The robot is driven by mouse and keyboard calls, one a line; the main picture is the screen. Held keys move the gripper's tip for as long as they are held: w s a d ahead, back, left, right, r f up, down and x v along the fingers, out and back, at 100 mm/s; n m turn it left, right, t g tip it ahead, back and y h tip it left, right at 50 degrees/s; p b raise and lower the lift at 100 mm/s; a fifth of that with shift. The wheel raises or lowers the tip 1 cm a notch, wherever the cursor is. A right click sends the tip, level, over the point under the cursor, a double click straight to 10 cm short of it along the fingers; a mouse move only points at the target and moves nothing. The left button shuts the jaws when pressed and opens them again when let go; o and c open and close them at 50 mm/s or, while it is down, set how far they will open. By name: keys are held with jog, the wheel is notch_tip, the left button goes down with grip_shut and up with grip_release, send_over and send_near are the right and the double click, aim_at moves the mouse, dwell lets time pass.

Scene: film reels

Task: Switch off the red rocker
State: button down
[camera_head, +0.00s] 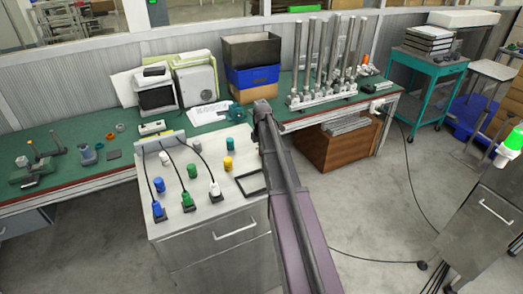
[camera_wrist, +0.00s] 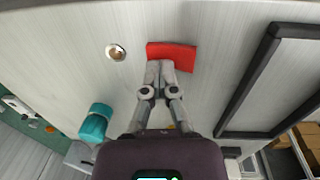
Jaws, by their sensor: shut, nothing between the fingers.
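The red rocker (camera_wrist: 178,54) is a flat red piece on a pale grey panel (camera_wrist: 215,55) in the wrist view, at the upper middle. My gripper (camera_wrist: 161,66) is shut and empty. Its fingertips lie over the rocker's lower left edge and hide a small part of it. I cannot tell whether they touch it or hover just in front. The rocker's tilt is hard to read. I cannot make out the rocker in the head view, where my arm covers part of the scene.
A round metal-rimmed fitting (camera_wrist: 116,52) sits left of the rocker. A teal cylinder (camera_wrist: 97,122) is at lower left, and a black frame (camera_wrist: 262,80) at right. The head view shows a cabinet (camera_head: 215,250) with cables and coloured pieces on top, before a green workbench (camera_head: 65,150).

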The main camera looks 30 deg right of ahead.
jog(key=shift+s, duration=0.2)
jog(key=shift+s+d, duration=0.2)
jog(key=shift+s, duration=0.4)
jog(key=shift+r+p, duration=0.2)
jog(key=shift+p, duration=0.15)
jog(key=shift+r, duration=0.15)
jog(key=r+p, duration=0.3)
jog(key=p, duration=0.1)
jog(key=shift+s+r, duration=0.3)
jog(key=shift+r, duration=0.05)
notch_tip(320, 180, up, 10)
jog(key=s+p, duration=0.1)
jog(key=p, duration=0.8)
jog(key=shift+s+f, duration=0.25)
jog(key=shift+s, duration=0.15)
jog(key=shift+w, duration=0.15)
jog(key=shift+w+r+t+p, duration=0.15)
jog(key=shift+w+t+p, duration=0.15)
jog(key=shift+w+t, duration=0.25)
